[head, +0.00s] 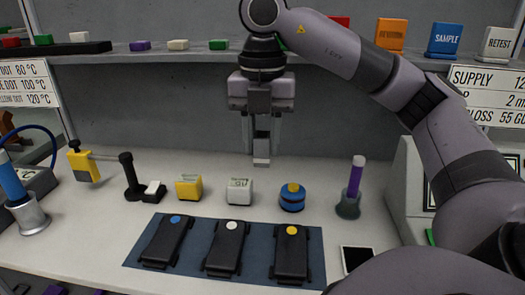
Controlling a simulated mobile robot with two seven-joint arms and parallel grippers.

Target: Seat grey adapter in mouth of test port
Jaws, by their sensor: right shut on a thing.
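My right gripper (262,148) hangs above the back of the bench, pointing down, with its fingers close together. It is shut on a small light-grey piece (261,162), which shows at the fingertips and looks like the grey adapter. The piece is clear of the items on the bench in the picture. I cannot make out which thing is the test port, or its mouth. A pale instrument (403,185) at the right is partly hidden behind my right arm. My left gripper is not in view.
A yellow block (188,187), a white block (239,191), a blue-and-yellow round piece (292,199) and a purple tube in a grey holder (348,206) stand in a row. In front, three black modules lie on a blue mat (200,262). A shelf (170,56) runs behind.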

